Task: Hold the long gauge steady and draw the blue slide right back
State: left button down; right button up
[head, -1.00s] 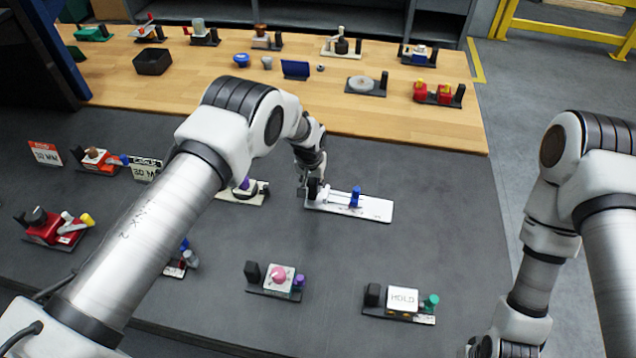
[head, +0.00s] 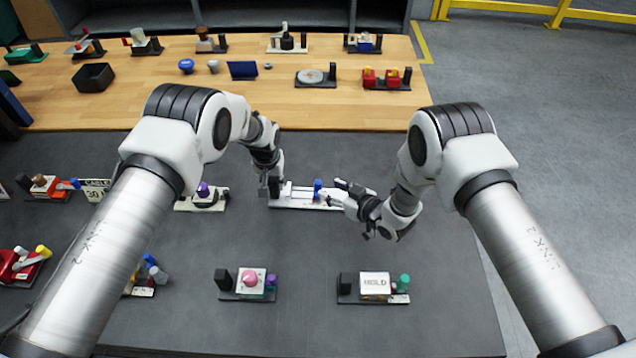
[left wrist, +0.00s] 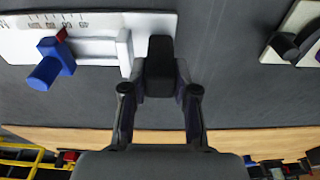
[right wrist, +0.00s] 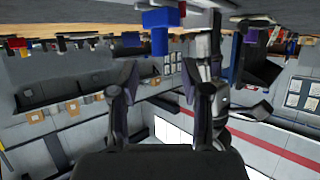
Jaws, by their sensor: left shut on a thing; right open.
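The long gauge (head: 290,202) is a white plate lying flat on the dark mat, and its printed scale shows in the left wrist view (left wrist: 95,22). The blue slide (head: 317,187) stands up from its middle; in the left wrist view the slide (left wrist: 46,72) has a small red pointer beside it. My left gripper (head: 272,187) is shut on the black block (left wrist: 160,60) at the gauge's left end. My right gripper (head: 339,192) is open, just right of the blue slide and over the plate's right part. In the right wrist view a blue piece (right wrist: 160,22), apparently the slide, shows between the fingertips.
A purple-knobbed fixture (head: 203,196) stands left of the gauge. A pink-knobbed fixture (head: 250,281) and a HOLD box fixture (head: 374,285) stand nearer. The wooden strip (head: 200,95) behind holds several other fixtures. The mat between the gauge and the near fixtures is clear.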

aim_at(320, 185)
pick_arm(q)
jog(key=shift+a, duration=0.2)
pick_arm(e)
jog(key=x, duration=0.6)
jog(key=shift+s, duration=0.15)
pick_arm(q)
jog(key=shift+d, duration=0.1)
pick_arm(e)
jog(key=shift+w+a+f, duration=0.2)
jog(key=shift+w+a, duration=0.15)
jog(key=shift+w, duration=0.1)
grip_shut()
jog(key=shift+s+d, duration=0.1)
jog(key=shift+d, duration=2.25)
grip_release()
jog(key=shift+a, duration=0.1)
jog(key=v, duration=1.2)
